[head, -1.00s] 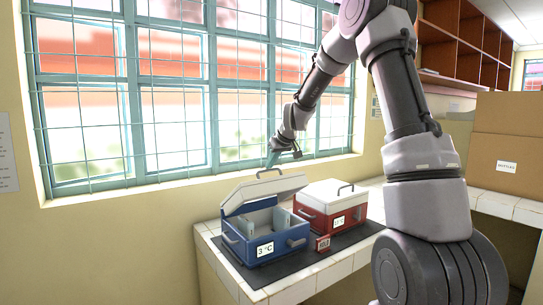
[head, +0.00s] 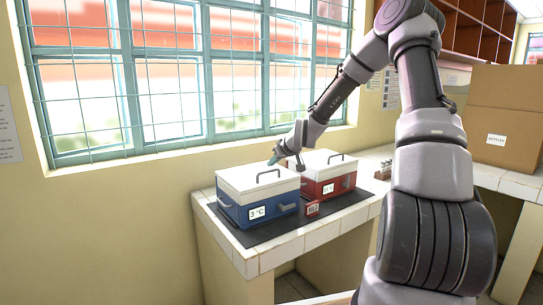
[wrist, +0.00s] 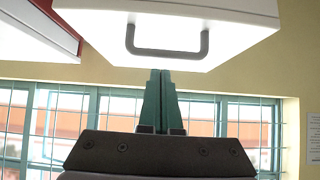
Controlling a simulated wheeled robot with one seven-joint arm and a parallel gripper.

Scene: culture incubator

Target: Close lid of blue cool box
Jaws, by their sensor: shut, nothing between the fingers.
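The blue cool box (head: 257,212) stands on a dark mat on the counter, with a "3 °C" label on its front. Its white lid (head: 245,181) lies down flat over the body, with a dark handle on top. In the wrist view the lid (wrist: 235,22) and its grey handle (wrist: 166,52) fill the top of the picture. My gripper (head: 272,161) is at the lid's far edge, near the handle. Its green fingers (wrist: 160,85) are pressed together and empty, with the tips at the lid's edge. I cannot tell whether they touch the lid.
A red cool box (head: 325,187) with its lid down stands close on the right. A cardboard box (head: 505,115) is on the right counter. The barred window (head: 190,75) is behind.

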